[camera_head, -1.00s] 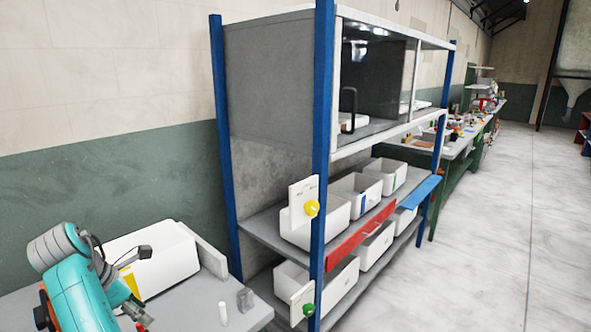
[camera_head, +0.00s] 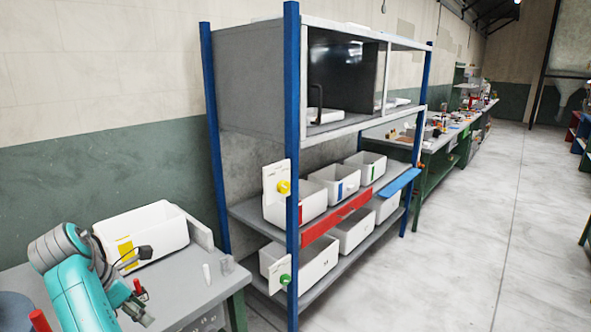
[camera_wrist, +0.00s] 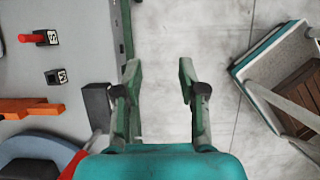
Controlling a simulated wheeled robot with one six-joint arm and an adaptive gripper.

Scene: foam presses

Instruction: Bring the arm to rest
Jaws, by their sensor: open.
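My arm is folded at the lower left of the head view, with my gripper (camera_head: 140,313) over the front part of the grey table (camera_head: 180,283). In the wrist view my gripper (camera_wrist: 160,85) points downward with its two fingers apart. Nothing is between the fingers but pale floor beyond the table's edge. The fingers touch nothing that I can see.
A white bin with a yellow label (camera_head: 165,243) stands on the table behind the arm. A blue-posted shelf (camera_head: 292,170) with several white bins is to the right. In the wrist view, a red-topped piece (camera_wrist: 35,38) and orange blocks (camera_wrist: 28,108) lie left. Floor (camera_head: 470,240) is clear.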

